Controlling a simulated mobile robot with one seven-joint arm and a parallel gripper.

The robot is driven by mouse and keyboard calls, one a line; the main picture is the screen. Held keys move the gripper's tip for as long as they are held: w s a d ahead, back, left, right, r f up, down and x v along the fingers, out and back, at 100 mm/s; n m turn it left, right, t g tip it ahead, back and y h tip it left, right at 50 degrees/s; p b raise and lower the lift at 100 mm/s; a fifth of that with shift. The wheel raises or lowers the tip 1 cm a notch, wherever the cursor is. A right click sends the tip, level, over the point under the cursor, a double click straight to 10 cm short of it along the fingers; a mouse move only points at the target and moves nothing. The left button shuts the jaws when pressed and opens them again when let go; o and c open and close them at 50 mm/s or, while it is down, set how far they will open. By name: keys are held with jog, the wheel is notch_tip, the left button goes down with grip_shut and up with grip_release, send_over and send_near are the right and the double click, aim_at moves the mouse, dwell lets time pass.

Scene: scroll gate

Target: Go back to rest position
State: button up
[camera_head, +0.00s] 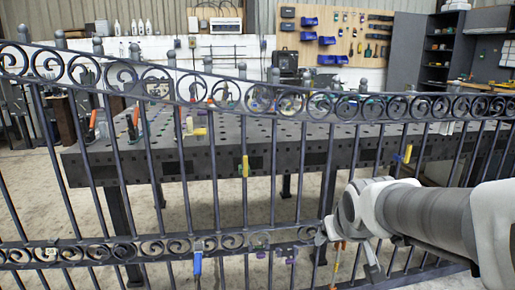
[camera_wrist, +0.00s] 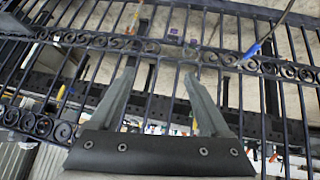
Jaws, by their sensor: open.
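A dark metal scroll gate (camera_head: 230,243) spans the head view, with a row of scrolls along its top and another low down. My gripper (camera_head: 348,254) is at the lower right, close to the gate's lower scroll band, with my arm reaching in from the right. In the wrist view my gripper (camera_wrist: 160,72) has its two grey fingers spread apart with nothing between them. The gate's bars and scroll bands (camera_wrist: 285,70) lie beyond the fingers. Whether the fingers touch the gate cannot be told.
A blue-handled tool (camera_head: 197,264) and a yellow one (camera_head: 244,167) are on the gate. A yellow-and-blue tool (camera_head: 403,154) is on its right part. A perforated grey table (camera_head: 185,168) stands behind the gate. A pegboard with blue bins (camera_head: 327,40) hangs on the back wall.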

jog(key=s+a+m+g+y, duration=0.1)
jog(key=s+a+g, duration=0.1)
jog(key=s, duration=1.5)
notch_tip(320, 180, up, 29)
jog(key=p, duration=2.8)
jog(key=shift+s+a+r+p, duration=0.15)
jog(key=shift+s+p, duration=0.15)
